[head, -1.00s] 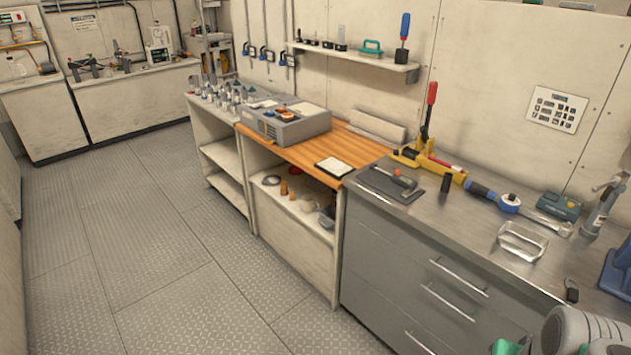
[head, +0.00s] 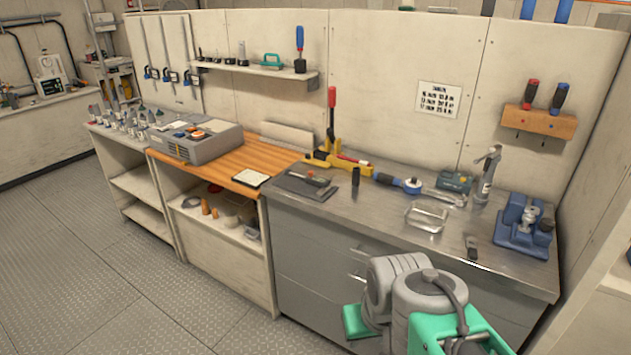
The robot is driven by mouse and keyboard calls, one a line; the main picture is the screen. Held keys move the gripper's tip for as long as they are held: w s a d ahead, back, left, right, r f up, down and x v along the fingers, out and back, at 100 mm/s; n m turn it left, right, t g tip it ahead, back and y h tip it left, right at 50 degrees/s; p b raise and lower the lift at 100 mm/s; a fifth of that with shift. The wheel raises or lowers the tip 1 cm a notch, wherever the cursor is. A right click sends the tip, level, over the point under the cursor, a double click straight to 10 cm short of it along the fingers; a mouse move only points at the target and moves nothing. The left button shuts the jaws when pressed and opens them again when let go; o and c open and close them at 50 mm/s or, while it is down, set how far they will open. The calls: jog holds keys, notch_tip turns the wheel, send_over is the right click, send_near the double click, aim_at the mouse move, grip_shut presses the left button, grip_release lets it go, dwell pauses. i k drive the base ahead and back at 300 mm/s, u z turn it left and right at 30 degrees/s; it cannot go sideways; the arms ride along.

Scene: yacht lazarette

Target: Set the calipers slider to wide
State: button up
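I cannot make out the calipers for certain. A small tool (head: 316,180) with a red-orange part lies on a dark mat (head: 297,188) at the left end of the steel worktop; it is too small to tell whether it is the calipers, and no slider position can be read. My grey and green arm is at the lower right, in front of the drawers. My gripper's fingers do not show.
The steel worktop (head: 385,215) also holds a yellow tool with a red handle (head: 332,118), a blue-ended tool (head: 411,186), a wire-like metal frame (head: 427,219) and a blue device (head: 522,232). A grey box (head: 196,147) sits on the wooden top. Floor at left is clear.

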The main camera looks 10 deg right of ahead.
aim_at(314, 180)
jog(key=u, duration=0.6)
jog(key=i, duration=0.75)
jog(key=u, duration=0.95)
jog(key=i, duration=1)
jog(key=z, duration=0.3)
jog(key=i, duration=1.05)
jog(key=z, duration=0.9)
jog(key=i, duration=0.25)
jog(key=z, duration=0.2)
